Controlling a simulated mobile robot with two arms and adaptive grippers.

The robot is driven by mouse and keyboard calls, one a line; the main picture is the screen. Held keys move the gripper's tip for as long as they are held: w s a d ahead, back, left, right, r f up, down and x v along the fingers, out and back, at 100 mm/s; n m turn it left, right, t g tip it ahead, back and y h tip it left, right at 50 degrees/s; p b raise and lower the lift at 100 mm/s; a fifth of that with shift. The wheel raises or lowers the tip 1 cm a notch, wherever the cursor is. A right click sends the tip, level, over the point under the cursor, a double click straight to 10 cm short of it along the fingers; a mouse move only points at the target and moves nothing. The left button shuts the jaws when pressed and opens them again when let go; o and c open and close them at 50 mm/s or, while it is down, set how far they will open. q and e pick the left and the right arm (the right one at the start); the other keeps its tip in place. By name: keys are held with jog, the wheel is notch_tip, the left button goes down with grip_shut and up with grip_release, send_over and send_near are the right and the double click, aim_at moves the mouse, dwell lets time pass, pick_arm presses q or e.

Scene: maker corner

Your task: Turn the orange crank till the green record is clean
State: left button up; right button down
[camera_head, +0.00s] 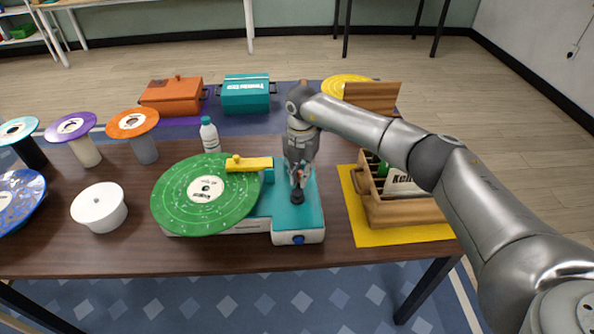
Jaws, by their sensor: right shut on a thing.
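The green record (180,205) lies flat on the teal record machine (297,214), with pale specks and streaks on its surface. A yellow arm (250,163) reaches over the record's far right edge. My right gripper (298,180) comes down from above at the right part of the machine and is shut around the top of a dark upright post (298,197). A little reddish colour shows between its fingers; the orange crank is otherwise hidden by the gripper. My left gripper is not in view.
A wooden crate (405,212) stands on a yellow mat (362,232) to the right, under my right arm. A bottle (209,135) stands behind the record. A white round container (98,207) and several records on stands are at left. Orange (172,93) and teal (246,92) boxes stand behind.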

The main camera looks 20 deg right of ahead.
jog(key=shift+s+d+r+m+p, duration=0.1)
jog(key=shift+d+m+p, duration=0.1)
jog(key=shift+m, duration=0.35)
jog(key=shift+s+d+r+m+p, duration=0.1)
jog(key=shift+d+m+p, duration=0.1)
jog(key=shift+m, duration=0.35)
jog(key=shift+f, duration=0.1)
jog(key=c, duration=1.4)
grip_release()
notch_tip(320, 180, up, 12)
jog(key=shift+f, duration=0.1)
